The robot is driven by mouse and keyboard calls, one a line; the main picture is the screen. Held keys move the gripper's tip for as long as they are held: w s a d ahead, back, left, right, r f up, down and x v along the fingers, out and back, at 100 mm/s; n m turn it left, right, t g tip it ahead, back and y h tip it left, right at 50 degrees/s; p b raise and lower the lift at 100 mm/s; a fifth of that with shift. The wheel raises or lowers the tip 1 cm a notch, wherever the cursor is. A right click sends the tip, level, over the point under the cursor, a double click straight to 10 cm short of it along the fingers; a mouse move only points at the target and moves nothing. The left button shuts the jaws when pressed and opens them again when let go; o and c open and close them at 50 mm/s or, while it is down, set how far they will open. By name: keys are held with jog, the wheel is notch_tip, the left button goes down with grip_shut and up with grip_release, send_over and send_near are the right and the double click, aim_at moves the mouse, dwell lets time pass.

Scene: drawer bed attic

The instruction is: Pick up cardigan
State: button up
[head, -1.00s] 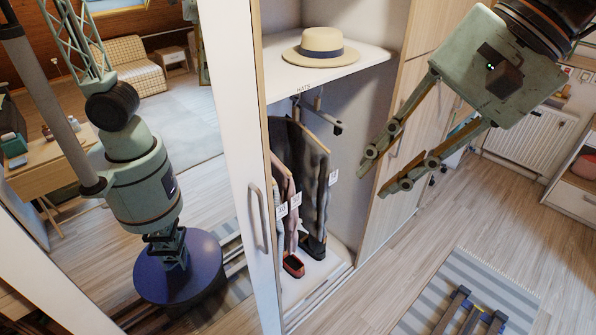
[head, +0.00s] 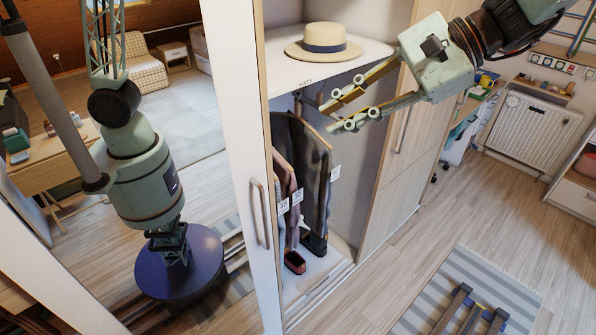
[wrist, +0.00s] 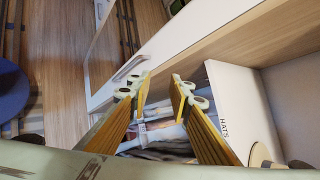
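Several garments hang close together in the open wardrobe, under the hat shelf. A dark grey garment (head: 313,185) hangs at the right with a white tag, and narrower brownish garments (head: 283,182) with tags hang at its left. I cannot tell which one is the cardigan. My gripper (head: 327,118) is open and empty at the wardrobe opening, below the shelf edge and a little above and in front of the garments. In the wrist view, blurred grey and white cloth (wrist: 160,142) shows below and between the open fingers (wrist: 159,88).
A straw hat (head: 322,44) sits on the white shelf (head: 375,50) just above my gripper. The tall wardrobe door (head: 243,170) stands open at the left. Shoes (head: 295,262) lie on the wardrobe floor.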

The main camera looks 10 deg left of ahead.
jog(key=w+f+m+t+y, duration=0.2)
jog(key=w+f, duration=0.4)
jog(key=w, duration=0.7)
jog(key=w+f+m+t+y+p, duration=0.1)
jog(key=w+f+m+t, duration=0.2)
jog(key=w, duration=1.1)
jog(key=w+f+m+t+y, duration=0.2)
jog(key=w+f+m, duration=0.6)
jog(key=w, duration=0.6)
jog(key=shift+w+a+f+m+t+y, duration=0.2)
jog(key=shift+a+f+m+t+y, duration=0.15)
jog(key=shift+m+t, duration=0.35)
jog(key=shift+a, duration=0.15)
jog(key=x, duration=0.8)
jog(key=shift+w+a, duration=0.15)
jog(key=shift+a, duration=0.1)
jog(key=shift+p+x, duration=0.3)
jog(key=shift+x, duration=2.25)
jog(key=shift+w, duration=0.1)
